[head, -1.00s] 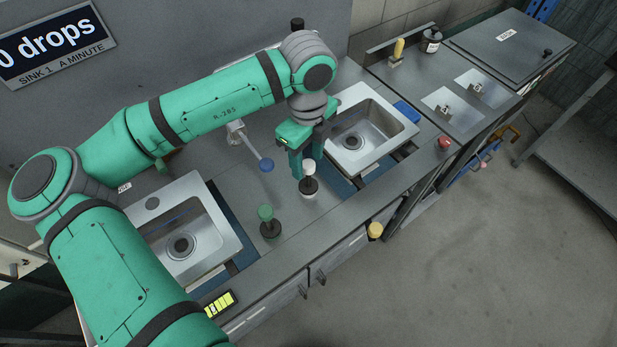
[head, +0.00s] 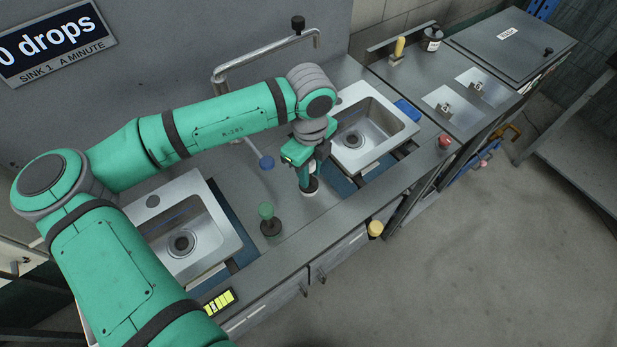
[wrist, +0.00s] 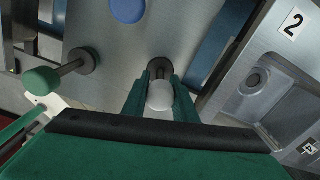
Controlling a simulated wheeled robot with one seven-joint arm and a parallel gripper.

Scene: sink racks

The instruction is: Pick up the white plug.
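In the wrist view the white knob (wrist: 160,96) sits between the two green fingers of my gripper (wrist: 161,88), with one finger close on each side. I cannot tell whether the fingers press on it. The plug does not appear lifted.
A green-topped plug (head: 265,211) stands to the left, near the left sink (head: 205,250). The right sink (head: 400,130) lies just right. A yellow knob (head: 375,229) is on the counter front.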

